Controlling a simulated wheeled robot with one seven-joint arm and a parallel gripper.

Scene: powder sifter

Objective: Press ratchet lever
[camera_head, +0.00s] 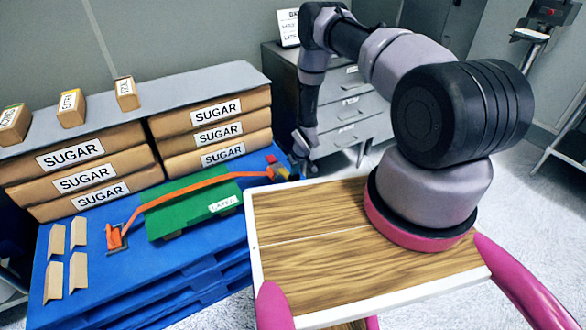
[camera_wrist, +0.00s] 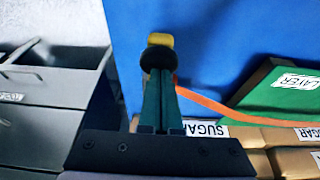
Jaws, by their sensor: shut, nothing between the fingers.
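The ratchet (camera_head: 281,173), a small yellow and dark piece, sits at the right end of the orange strap on the blue pallet's right edge. In the wrist view, a yellow part (camera_wrist: 160,40) shows just beyond my fingertips, mostly hidden behind a dark rounded shape. My gripper (camera_head: 303,165) points down right beside the ratchet at the pallet's right edge. In the wrist view, my gripper (camera_wrist: 160,75) has its fingers together, with nothing held between them. I cannot tell whether the tips touch the lever.
The orange strap (camera_head: 180,190) runs over a green box (camera_head: 190,220) to an orange fitting (camera_head: 115,238) on the left. Sugar boxes (camera_head: 215,135) stand behind. A grey drawer cabinet (camera_head: 355,105) stands close behind my gripper. The blue pallet (camera_head: 170,265) is clear in front.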

